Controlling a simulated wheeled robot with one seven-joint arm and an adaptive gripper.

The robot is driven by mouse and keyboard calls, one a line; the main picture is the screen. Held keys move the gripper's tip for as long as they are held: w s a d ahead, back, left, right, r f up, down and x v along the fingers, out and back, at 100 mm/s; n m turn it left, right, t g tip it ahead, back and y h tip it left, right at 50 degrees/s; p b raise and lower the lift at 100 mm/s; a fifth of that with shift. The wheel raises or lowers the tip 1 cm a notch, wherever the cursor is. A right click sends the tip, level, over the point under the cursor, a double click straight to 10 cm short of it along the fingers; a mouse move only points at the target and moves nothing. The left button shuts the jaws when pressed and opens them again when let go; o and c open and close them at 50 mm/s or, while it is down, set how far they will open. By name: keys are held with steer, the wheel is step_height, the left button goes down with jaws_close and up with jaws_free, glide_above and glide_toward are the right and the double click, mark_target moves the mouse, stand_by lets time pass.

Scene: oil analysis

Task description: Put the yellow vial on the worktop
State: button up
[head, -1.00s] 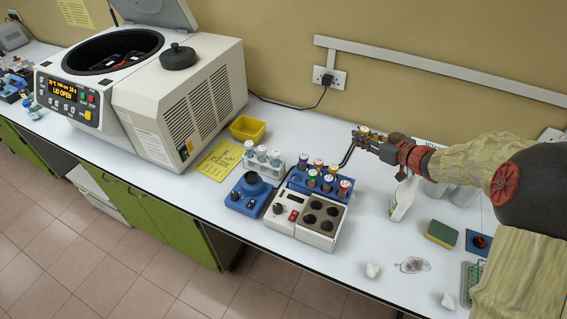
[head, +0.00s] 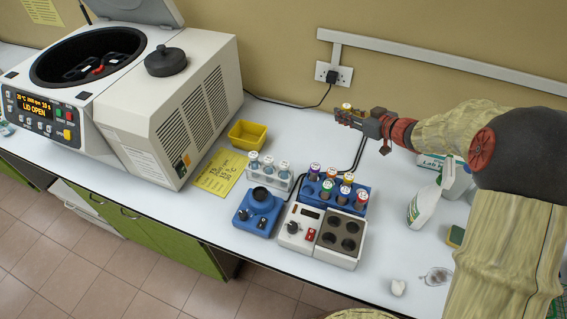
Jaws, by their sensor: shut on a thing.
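My gripper (head: 352,115) is shut on the yellow vial (head: 346,106), whose pale cap with a yellow band shows above the fingers. It is held in the air, in front of the back wall and above the far part of the worktop (head: 290,125). The fingers hide most of the vial's body. A blue rack (head: 372,190) with several vials with coloured caps stands on the worktop, below the gripper in the picture.
The open-lidded centrifuge (head: 160,110) is farther left. A spray bottle (head: 423,207) stands right. The worktop behind the blue rack looks clear.

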steer(key=shift+w+f+b, duration=0.15)
steer(key=shift+f+b, duration=0.15)
steer(key=shift+f, duration=0.4)
steer(key=shift+s+b, duration=0.3)
steer(key=shift+s, duration=0.05)
steer(key=shift+d+f+b, duration=0.15)
steer(key=shift+f+b, duration=0.25)
steer(key=b, duration=0.8)
glide_above(335, 162)
step_height(335, 162, down, 8)
step_height(335, 162, down, 10)
steer(key=b, duration=0.4)
steer(key=shift+w+b, duration=0.1)
steer(key=shift+b, duration=0.2)
steer(key=shift+r, duration=0.15)
steer(key=o, duration=0.8)
steer(key=shift+f, duration=0.2)
steer(key=shift+o, duration=0.7)
